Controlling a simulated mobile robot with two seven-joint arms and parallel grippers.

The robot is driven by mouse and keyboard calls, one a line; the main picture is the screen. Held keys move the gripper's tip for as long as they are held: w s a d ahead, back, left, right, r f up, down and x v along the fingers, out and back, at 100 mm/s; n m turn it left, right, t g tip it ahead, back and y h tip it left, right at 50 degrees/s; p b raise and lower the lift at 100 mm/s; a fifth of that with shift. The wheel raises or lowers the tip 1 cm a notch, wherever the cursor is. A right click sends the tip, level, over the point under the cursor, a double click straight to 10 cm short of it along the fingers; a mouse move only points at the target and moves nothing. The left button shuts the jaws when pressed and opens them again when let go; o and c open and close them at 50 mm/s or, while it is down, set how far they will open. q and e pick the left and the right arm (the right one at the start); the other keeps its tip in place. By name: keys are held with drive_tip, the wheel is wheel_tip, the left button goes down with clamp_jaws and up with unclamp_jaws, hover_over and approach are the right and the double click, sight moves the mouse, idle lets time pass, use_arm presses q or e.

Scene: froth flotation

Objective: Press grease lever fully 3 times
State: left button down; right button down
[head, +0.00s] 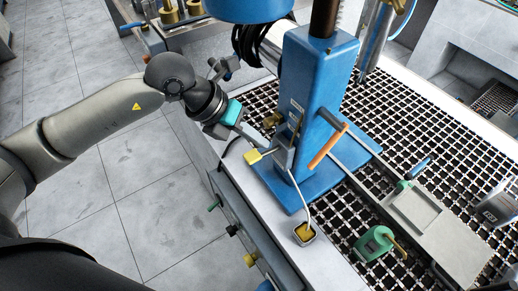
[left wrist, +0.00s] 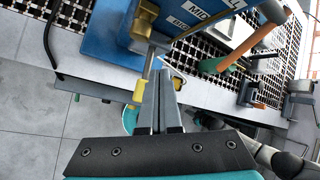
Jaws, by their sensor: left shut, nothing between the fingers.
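The grease lever appears to be the thin metal arm with a yellow pad (head: 253,156) at its end, low on the near-left side of the blue column (head: 308,95). The yellow pad also shows in the left wrist view (left wrist: 139,88), just left of my fingers. My left gripper (head: 264,141) is shut and empty, its fingertips close beside the lever, above the pad in the head view. Whether they touch it I cannot tell. A thin pale tube runs down to a small cup (head: 304,233) with yellow contents. My right gripper is not in view.
An orange-handled lever (head: 327,146) sticks out from the column's right side. A green container (head: 374,243) and a grey tray plate (head: 415,209) rest on the black grating. Coloured knobs (head: 250,259) line the bench's front. The tiled floor at left is clear.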

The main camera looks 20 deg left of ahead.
sight(258, 153)
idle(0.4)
use_arm(q)
drive_tip(key=shift+f+b, duration=0.4)
drive_tip(key=shift+b, duration=0.05)
drive_tip(key=shift+s+a+f+b, duration=0.1)
drive_tip(key=shift+s+f+b, duration=0.05)
drive_tip(key=shift+f+b, duration=0.5)
drive_tip(key=shift+s+a+f+b, duration=0.1)
drive_tip(key=shift+s+f+b, duration=0.05)
drive_tip(key=shift+f+b, duration=0.45)
idle(1.6)
drive_tip(key=shift+w+d+r+p, duration=0.1)
drive_tip(key=shift+w+r+p, duration=0.05)
drive_tip(key=shift+r+p, duration=0.6)
drive_tip(key=shift+w+d+r+p, duration=0.1)
drive_tip(key=shift+r+p, duration=0.45)
drive_tip(key=shift+r, duration=0.4)
drive_tip(key=shift+f+b, duration=0.2)
drive_tip(key=shift+b, duration=0.1)
